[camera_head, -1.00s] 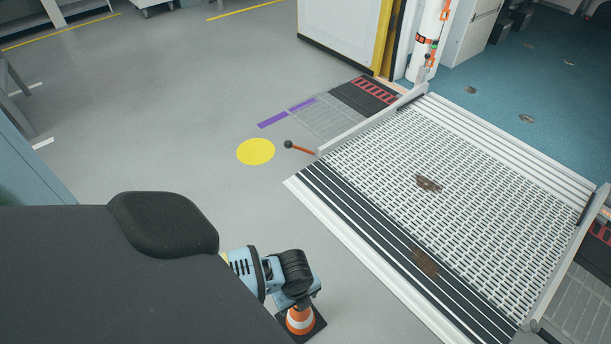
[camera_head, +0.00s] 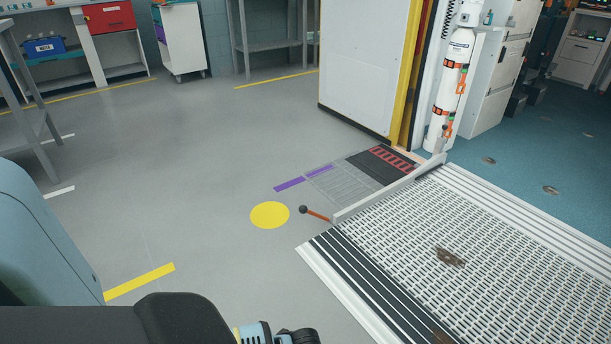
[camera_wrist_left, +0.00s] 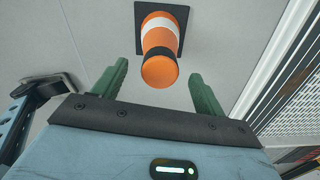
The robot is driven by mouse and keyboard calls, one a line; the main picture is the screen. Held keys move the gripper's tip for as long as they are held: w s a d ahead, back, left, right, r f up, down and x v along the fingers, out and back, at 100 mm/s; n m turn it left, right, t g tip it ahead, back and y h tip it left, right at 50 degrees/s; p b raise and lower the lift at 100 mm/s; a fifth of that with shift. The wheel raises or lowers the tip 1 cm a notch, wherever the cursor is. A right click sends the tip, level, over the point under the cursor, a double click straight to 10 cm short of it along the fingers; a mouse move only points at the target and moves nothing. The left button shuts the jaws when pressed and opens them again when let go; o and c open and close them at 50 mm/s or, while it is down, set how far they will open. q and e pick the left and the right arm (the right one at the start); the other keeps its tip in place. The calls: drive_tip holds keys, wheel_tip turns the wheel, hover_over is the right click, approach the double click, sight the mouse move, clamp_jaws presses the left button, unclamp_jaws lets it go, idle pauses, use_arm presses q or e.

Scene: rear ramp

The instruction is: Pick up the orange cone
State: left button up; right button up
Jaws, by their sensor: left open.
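The orange cone (camera_wrist_left: 159,47) has a white band and a black square base. In the left wrist view it stands on the grey floor at the top middle, its tip toward me. My left gripper (camera_wrist_left: 158,72) is open, with one green finger on each side of the cone's tip in the picture. Clear gaps show on both sides, and neither finger appears to touch it. I cannot tell how deep the tip is between the fingers. My right gripper is not seen.
A slatted metal ramp (camera_head: 480,262) lies to the right, with an orange lever (camera_head: 318,215) at its corner. A yellow floor disc (camera_head: 269,215) is left of the lever. A white cylinder (camera_head: 452,80) stands behind the ramp. The middle floor is clear.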

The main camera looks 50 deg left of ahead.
use_arm(q)
wheel_tip(320, 180, down, 4)
drive_tip(key=shift+a+b, duration=0.1)
drive_tip(key=shift+b, duration=0.95)
drive_tip(key=shift+f, duration=0.15)
drive_tip(key=shift+c, duration=0.6)
drive_tip(key=c, duration=0.5)
clamp_jaws()
